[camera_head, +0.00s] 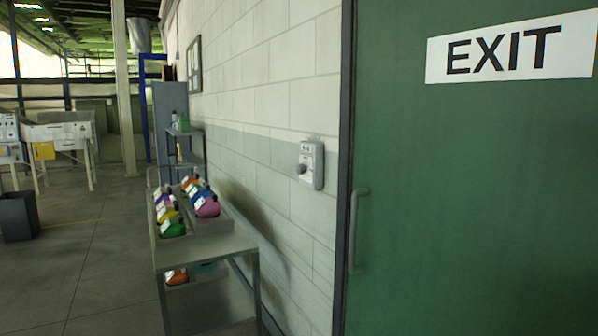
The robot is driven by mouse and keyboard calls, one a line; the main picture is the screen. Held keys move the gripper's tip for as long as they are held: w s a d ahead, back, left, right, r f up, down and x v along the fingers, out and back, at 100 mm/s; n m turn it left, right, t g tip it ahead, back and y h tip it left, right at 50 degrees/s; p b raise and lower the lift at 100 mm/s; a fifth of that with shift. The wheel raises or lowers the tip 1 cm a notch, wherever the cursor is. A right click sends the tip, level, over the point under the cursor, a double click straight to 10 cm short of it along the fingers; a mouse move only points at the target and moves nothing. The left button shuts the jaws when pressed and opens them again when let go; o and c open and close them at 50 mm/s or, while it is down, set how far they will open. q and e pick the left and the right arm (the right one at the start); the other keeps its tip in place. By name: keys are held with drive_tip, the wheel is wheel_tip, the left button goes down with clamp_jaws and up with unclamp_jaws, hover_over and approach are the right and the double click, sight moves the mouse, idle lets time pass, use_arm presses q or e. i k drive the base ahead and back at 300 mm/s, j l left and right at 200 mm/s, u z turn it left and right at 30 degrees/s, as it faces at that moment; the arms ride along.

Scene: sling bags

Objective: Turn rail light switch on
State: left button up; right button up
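The light switch (311,165) is a small pale grey box with a dark round knob on its front. It is mounted on the block wall, left of the green door. Whether it stands on or off cannot be told at this size. Neither of my grippers shows in the head view.
A green door (470,190) with an EXIT sign (511,48) and a grey handle (355,230) fills the right. A dark bin (18,216) stands far left. Floor between is clear.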

sight(301, 169)
drive_tip(key=j, duration=0.65)
drive_tip(key=i+j+z, duration=0.1)
drive_tip(key=j, duration=0.25)
drive_tip(key=i+j+z, duration=0.1)
drive_tip(key=i+j, duration=0.15)
drive_tip(key=j, duration=0.15)
drive_tip(key=i+j+z, duration=0.1)
drive_tip(key=j, duration=0.3)
drive_tip(key=i+j+z, duration=0.15)
drive_tip(key=j, duration=0.25)
drive_tip(key=i+j+z, duration=0.1)
drive_tip(key=j, duration=0.35)
drive_tip(key=i, duration=0.05)
